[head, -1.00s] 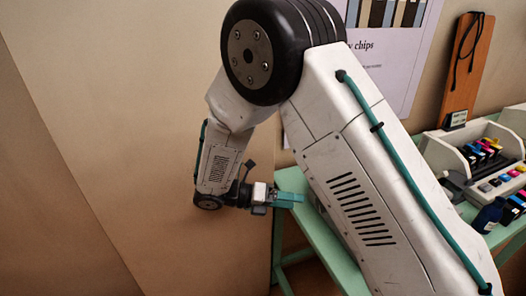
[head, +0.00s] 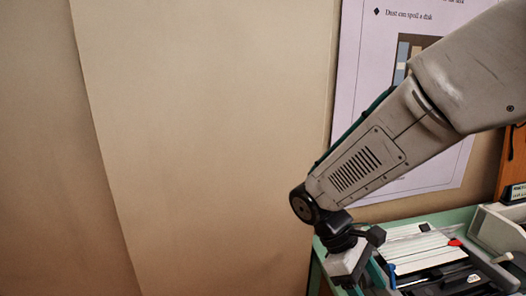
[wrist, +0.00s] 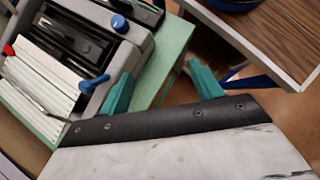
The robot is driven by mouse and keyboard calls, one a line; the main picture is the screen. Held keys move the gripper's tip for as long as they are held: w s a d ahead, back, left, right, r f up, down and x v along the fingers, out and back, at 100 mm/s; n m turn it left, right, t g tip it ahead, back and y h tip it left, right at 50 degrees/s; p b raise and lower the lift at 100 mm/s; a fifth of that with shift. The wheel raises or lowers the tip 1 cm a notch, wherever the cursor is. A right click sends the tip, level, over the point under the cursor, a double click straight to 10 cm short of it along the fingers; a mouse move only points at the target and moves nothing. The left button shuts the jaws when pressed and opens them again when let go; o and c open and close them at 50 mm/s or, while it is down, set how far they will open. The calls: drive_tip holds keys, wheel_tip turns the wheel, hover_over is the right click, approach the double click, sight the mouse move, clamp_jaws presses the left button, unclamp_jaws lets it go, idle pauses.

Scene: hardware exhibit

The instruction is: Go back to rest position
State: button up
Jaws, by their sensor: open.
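In the wrist view, the two teal fingers of my gripper (wrist: 162,88) are spread apart with nothing between them. They are over the edge of a green table, with floor showing beyond the table edge. In the head view, the white body of my gripper shows at the bottom beside the table's left end, and its fingertips are out of frame or hidden. My arm reaches in from the upper right and bends down to the wrist.
The green table (head: 452,217) carries a grey device with white slats (head: 420,245), near my wrist. A blue knob (wrist: 119,22) and blue lever are on it. A wood-topped surface (wrist: 262,35) stands beyond a gap. A poster (head: 358,130) hangs on the wall.

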drive_tip(key=s+d+r+m+t+y, duration=0.6)
drive_tip(key=s+r+m, duration=0.4)
drive_tip(key=s+r, duration=0.1)
drive_tip(key=shift+r+m, duration=0.3)
drive_tip(key=shift+s, duration=0.1)
idle(1.7)
